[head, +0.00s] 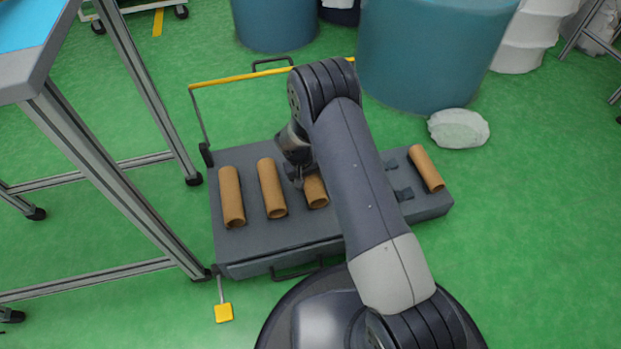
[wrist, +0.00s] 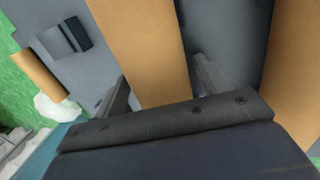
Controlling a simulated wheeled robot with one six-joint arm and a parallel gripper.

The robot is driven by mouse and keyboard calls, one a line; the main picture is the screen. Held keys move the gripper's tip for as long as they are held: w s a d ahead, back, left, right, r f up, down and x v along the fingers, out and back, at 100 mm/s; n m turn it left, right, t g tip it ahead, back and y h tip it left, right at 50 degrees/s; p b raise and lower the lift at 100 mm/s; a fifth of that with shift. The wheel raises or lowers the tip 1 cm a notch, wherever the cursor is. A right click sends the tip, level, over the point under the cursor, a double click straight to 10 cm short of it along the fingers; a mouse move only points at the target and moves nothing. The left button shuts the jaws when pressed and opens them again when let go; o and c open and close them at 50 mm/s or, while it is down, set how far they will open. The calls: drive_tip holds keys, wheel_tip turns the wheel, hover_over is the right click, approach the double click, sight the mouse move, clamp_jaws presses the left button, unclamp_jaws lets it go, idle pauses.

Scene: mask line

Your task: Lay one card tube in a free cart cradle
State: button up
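The grey cart (head: 285,240) holds several brown card tubes in a row. One tube (head: 232,197) lies at the left, another (head: 271,188) beside it, and one (head: 426,168) at the far right. A further tube (head: 316,191) lies under my gripper (head: 302,180), partly hidden by my arm. In the wrist view this tube (wrist: 145,50) runs between the two fingers of my gripper (wrist: 160,85). The fingers straddle it, with a narrow gap showing on the right side. A bare cradle with dark blocks (head: 403,194) shows left of the far-right tube; my arm hides the cart's middle.
A yellow handle bar (head: 240,77) edges the cart's back, and a yellow pedal (head: 224,312) sticks out in front. A metal-framed table (head: 110,160) stands left. Blue-green drums (head: 430,60) and a white bag (head: 458,129) stand behind. Green floor is clear at right.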

drive_tip(key=shift+o, duration=0.6)
drive_tip(key=p+v, duration=0.4)
drive_tip(key=v, duration=0.6)
drive_tip(key=shift+r, duration=0.4)
drive_tip(key=shift+a, duration=0.1)
drive_tip(key=b+x, duration=0.4)
drive_tip(key=x, duration=0.7)
drive_tip(key=shift+f, duration=0.1)
drive_tip(key=shift+r+p, duration=0.35)
drive_tip(key=shift+r, duration=0.2)
drive_tip(key=shift+f, duration=0.1)
